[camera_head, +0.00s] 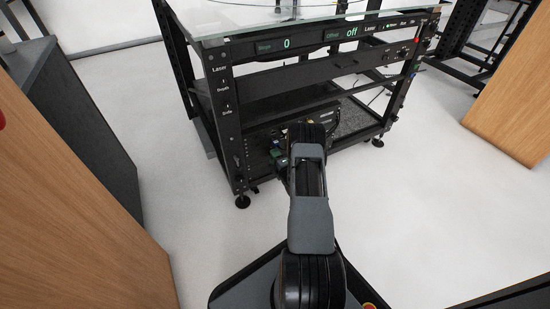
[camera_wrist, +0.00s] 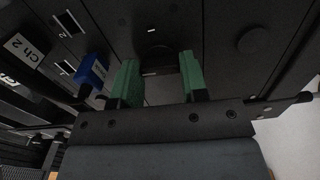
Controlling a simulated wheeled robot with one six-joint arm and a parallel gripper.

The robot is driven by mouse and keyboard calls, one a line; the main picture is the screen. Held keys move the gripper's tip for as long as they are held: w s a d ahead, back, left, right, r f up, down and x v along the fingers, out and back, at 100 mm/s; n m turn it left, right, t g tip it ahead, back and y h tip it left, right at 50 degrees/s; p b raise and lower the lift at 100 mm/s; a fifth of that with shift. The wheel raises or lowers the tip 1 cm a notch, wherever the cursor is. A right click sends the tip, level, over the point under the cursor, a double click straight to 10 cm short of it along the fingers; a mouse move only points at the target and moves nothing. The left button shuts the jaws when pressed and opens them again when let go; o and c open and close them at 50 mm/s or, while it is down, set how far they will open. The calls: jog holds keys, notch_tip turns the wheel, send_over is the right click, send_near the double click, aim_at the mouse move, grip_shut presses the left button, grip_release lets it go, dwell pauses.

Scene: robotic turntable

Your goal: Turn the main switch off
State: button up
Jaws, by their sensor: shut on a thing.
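In the wrist view, my gripper (camera_wrist: 159,82) reaches up to a dark panel (camera_wrist: 215,25) with its two green fingertips. A dark knob (camera_wrist: 156,52) sits between them, and the fingers are shut on it from both sides. It appears to be the main switch; its handle is mostly in shadow, so its exact turn is hard to read. A small white mark (camera_wrist: 152,31) shows on the panel just above it. In the head view, my arm reaches into the lower front of the black turntable frame (camera_head: 228,125) and hides the knob.
A round dark cap (camera_wrist: 252,40) is to the right. The frame's display (camera_head: 290,43) reads 0 and off. Wooden cabinets (camera_head: 60,190) flank the open floor.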

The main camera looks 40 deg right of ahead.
jog(key=shift+n, duration=0.5)
jog(key=o, duration=0.9)
jog(key=s+p, duration=0.1)
jog(key=s, duration=0.3)
jog(key=s+a+p, duration=0.1)
jog(key=s+p, duration=0.1)
jog(key=s, duration=0.3)
jog(key=s+p, duration=0.1)
jog(key=s, duration=0.3)
jog(key=shift+s+a+p, duration=0.35)
jog(key=shift+s+a, duration=0.05)
jog(key=shift+w, duration=0.1)
